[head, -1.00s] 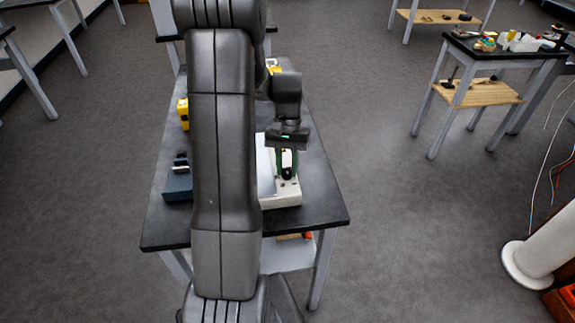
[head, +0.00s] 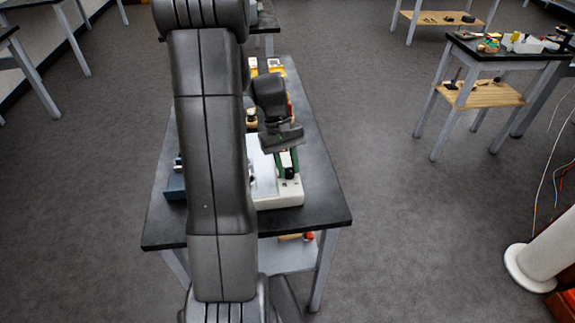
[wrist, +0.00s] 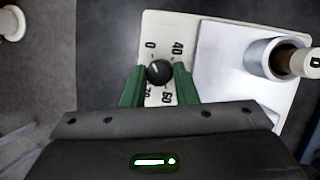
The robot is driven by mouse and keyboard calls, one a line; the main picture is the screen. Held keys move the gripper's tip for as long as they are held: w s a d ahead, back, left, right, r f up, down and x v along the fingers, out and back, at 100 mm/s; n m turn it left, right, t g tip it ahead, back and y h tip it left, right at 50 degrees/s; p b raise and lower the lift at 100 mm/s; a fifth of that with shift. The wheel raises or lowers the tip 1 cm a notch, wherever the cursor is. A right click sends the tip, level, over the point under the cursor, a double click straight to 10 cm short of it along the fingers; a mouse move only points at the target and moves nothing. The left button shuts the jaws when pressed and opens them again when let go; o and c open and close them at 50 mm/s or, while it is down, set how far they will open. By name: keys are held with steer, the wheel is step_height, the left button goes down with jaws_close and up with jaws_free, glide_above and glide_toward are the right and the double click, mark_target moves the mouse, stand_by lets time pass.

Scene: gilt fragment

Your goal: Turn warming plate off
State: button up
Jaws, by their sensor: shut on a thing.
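The warming plate (head: 268,195) is a white unit on the dark table, with a pale heating surface that also shows in the wrist view (wrist: 222,85). Its black knob (wrist: 158,71) sits on a white control strip with a dial marked 0, 40 and 60. The knob's white mark points up and slightly left, near the 0 side. My gripper (wrist: 158,84) has green fingers on either side of the knob, shut on it. In the head view my gripper (head: 288,162) is over the plate's right edge; my arm hides part of the plate.
A metal cylinder with a brown-and-white object (wrist: 285,60) stands on the heating surface. A blue item (head: 175,184) is left of my arm. Yellow items (head: 276,66) stand at the table's far end. The table's front right is clear.

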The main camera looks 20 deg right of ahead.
stand_by(0.3)
steer(key=o, duration=1)
